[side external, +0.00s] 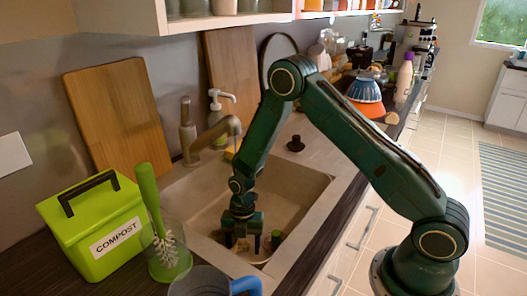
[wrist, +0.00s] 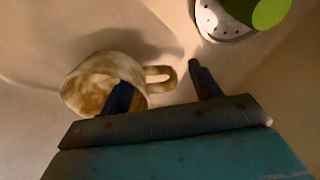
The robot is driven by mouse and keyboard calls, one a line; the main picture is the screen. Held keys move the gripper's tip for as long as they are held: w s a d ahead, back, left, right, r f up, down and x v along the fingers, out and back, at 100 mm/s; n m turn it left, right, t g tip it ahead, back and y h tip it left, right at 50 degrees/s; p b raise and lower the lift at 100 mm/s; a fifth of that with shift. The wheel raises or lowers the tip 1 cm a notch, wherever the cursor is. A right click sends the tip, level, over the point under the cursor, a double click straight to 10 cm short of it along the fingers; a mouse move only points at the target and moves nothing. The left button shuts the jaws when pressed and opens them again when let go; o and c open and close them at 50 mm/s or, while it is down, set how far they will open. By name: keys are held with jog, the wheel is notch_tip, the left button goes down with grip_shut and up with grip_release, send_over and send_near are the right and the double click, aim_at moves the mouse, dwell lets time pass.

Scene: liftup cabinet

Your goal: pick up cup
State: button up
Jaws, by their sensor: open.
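A mottled brown and cream cup (wrist: 75,88) is in the sink. In the wrist view its mouth faces the camera and its handle points right. My gripper (wrist: 158,77) is open over it, with the left finger overlapping the cup's mouth and the right finger just beyond the handle. The handle lies between the fingers. I cannot tell how deep the fingers reach or whether they touch the cup. In the side view my gripper (side external: 243,246) points down into the sink, and the cup is hard to make out around the fingers.
The sink (side external: 293,190) walls surround my gripper, and the tap (side external: 222,130) stands behind it. In the wrist view a perforated grey item (wrist: 220,22) with a green part lies upper right. A compost bin (side external: 95,228) and brush holder (side external: 168,258) stand left.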

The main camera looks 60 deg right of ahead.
jog(key=shift+c, duration=0.4)
jog(key=c, duration=1)
jog(key=shift+r, duration=0.15)
jog(key=shift+r, duration=0.15)
jog(key=shift+c, duration=0.6)
notch_tip(320, 180, up, 20)
jog(key=shift+f, duration=0.25)
jog(key=s+d+r, duration=0.2)
jog(key=s+d, duration=0.9)
jog(key=d, duration=0.1)
jog(key=shift+s+d, duration=0.15)
jog(key=shift+s, duration=0.05)
